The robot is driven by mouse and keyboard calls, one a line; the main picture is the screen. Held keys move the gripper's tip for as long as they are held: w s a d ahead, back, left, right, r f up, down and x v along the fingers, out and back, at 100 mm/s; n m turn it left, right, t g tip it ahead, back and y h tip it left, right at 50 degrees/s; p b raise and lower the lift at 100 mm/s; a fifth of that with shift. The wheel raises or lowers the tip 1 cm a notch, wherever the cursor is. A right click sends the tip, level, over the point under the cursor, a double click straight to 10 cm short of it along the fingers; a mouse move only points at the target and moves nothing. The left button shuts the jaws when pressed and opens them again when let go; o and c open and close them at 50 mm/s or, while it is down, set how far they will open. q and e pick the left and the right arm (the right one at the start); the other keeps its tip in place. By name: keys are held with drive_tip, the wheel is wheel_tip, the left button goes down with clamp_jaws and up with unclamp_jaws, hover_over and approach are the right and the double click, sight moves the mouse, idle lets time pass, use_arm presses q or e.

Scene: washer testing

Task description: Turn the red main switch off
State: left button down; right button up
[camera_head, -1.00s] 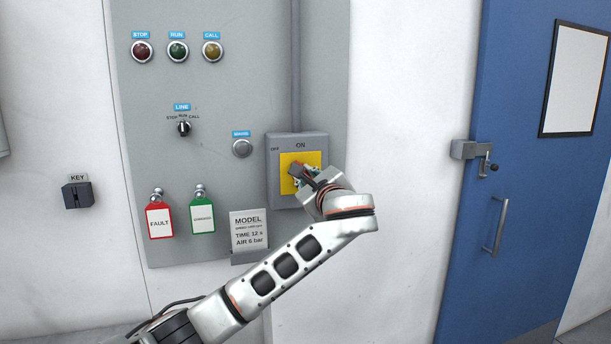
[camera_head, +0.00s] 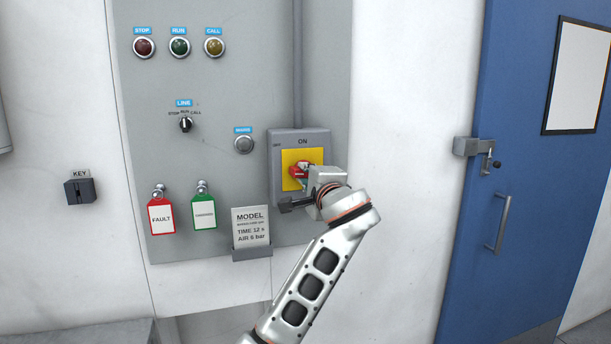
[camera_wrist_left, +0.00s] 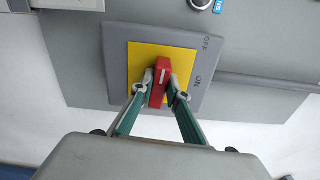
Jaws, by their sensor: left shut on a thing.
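The red main switch (camera_head: 298,170) is a red handle on a yellow square plate (camera_head: 290,158), set in a grey box marked ON at the top and OFF at the upper left. In the head view my left gripper (camera_head: 303,172) reaches it from the right and partly hides it. In the left wrist view the red handle (camera_wrist_left: 159,82) stands between the two fingertips, and the gripper is shut on it. There its long side runs roughly up and down the picture, crosswise to the ON side. My right gripper is not in view.
A red tag (camera_head: 161,217), a green tag (camera_head: 204,213) and a model card (camera_head: 250,228) are below. A blue door (camera_head: 500,120) stands at right.

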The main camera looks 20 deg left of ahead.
use_arm(q)
drive_tip(key=shift+f+n, duration=0.25)
drive_tip(key=shift+n, duration=0.35)
drive_tip(key=c, duration=2)
unclamp_jaws()
drive_tip(key=shift+o, duration=0.2)
drive_tip(key=shift+r, duration=0.1)
